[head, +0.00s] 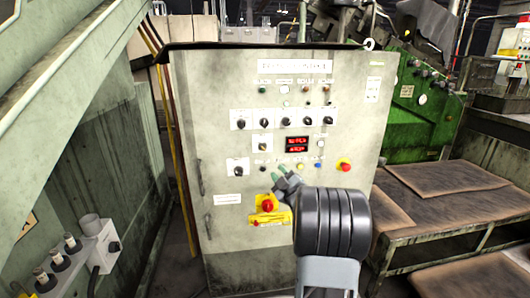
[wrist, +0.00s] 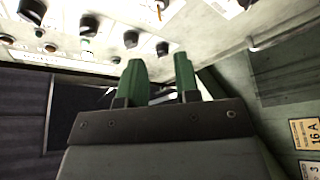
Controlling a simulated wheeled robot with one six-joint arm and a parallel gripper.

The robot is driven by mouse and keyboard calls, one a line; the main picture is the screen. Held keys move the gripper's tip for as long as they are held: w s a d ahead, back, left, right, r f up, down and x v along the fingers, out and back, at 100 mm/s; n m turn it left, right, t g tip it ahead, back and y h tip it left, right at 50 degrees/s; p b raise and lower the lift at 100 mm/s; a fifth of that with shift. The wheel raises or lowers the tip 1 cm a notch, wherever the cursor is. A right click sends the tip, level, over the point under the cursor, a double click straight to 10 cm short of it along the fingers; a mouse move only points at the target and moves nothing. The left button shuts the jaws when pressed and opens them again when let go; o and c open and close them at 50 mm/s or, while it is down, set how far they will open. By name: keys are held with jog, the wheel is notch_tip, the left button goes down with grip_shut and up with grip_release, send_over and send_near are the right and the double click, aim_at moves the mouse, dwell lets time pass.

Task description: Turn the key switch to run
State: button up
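The grey control cabinet (head: 220,105) stands in front of me, with several black rotary switches on its face. My gripper (head: 275,173) is in front of the lower panel, below the centre switch. In the wrist view my gripper (wrist: 158,60) has its two green fingers apart with nothing between them. Black knobs (wrist: 130,39) show beyond the fingertips there.
A red emergency stop on yellow (head: 268,205) is below my gripper. A brown-topped bench (head: 450,190) stands right; a grey-green machine wall (head: 80,130) stands left.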

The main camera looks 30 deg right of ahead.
aim_at(262, 146)
jog(key=p+x, duration=0.1)
jog(key=x, duration=1.2)
jog(key=shift+w+r, duration=0.1)
jog(key=shift+r, duration=0.1)
jog(key=shift+c, duration=0.4)
jog(key=c, duration=0.5)
grip_shut()
